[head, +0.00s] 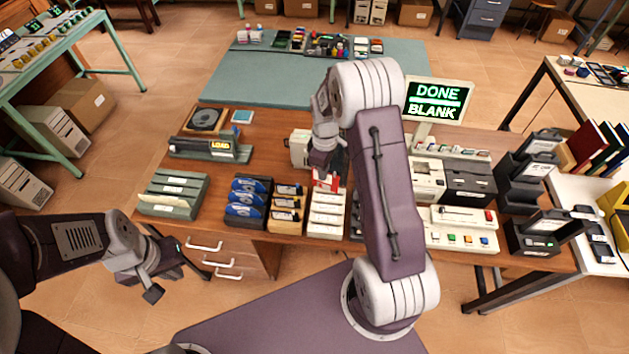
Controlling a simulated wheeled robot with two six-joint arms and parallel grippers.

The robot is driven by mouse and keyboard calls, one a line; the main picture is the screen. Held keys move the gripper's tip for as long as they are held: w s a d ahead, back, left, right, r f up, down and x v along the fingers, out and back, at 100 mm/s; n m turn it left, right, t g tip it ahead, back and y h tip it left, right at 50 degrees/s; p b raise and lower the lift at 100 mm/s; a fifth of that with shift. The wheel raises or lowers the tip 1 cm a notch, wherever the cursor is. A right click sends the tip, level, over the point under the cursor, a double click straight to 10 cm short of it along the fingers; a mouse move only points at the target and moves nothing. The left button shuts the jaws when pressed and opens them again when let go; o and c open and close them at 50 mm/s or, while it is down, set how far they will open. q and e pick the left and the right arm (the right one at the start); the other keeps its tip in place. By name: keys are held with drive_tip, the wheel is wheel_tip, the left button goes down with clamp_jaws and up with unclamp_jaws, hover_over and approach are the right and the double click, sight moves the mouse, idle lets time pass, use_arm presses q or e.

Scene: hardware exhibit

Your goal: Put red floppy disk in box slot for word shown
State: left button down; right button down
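A red floppy disk (326,182) with a pale label stands upright at the back end of the white slotted box (327,221). My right gripper (334,172) is directly above and behind the disk, partly hidden by my own arm. I cannot tell whether its fingers touch or grip the disk. My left gripper (178,272) is open and empty in front of the desk's left side. A screen (437,101) shows the words DONE and BLANK in green. Slot labels on the box are too small to read.
Left of the white box stand a tan box (286,222), a blue-filled dark rack (247,203) and a green slotted box (173,194). A LOAD device (210,148) sits behind. White and dark equipment stands right of my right arm, which hides part of the desk.

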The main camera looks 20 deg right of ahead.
sight(328, 178)
drive_tip(key=d+f+n+b, duration=0.1)
drive_tip(key=f, duration=0.1)
drive_tip(key=w+d+f+n+b, duration=0.1)
drive_tip(key=f, duration=0.1)
drive_tip(key=w+d+f+n+b, duration=0.1)
drive_tip(key=f+b, duration=0.1)
drive_tip(key=shift+f, duration=0.15)
idle(0.4)
idle(0.5)
drive_tip(key=shift+f, duration=0.45)
idle(0.8)
drive_tip(key=shift+f, duration=0.15)
idle(0.4)
drive_tip(key=shift+f+b, duration=1.25)
drive_tip(key=shift+f, duration=0.65)
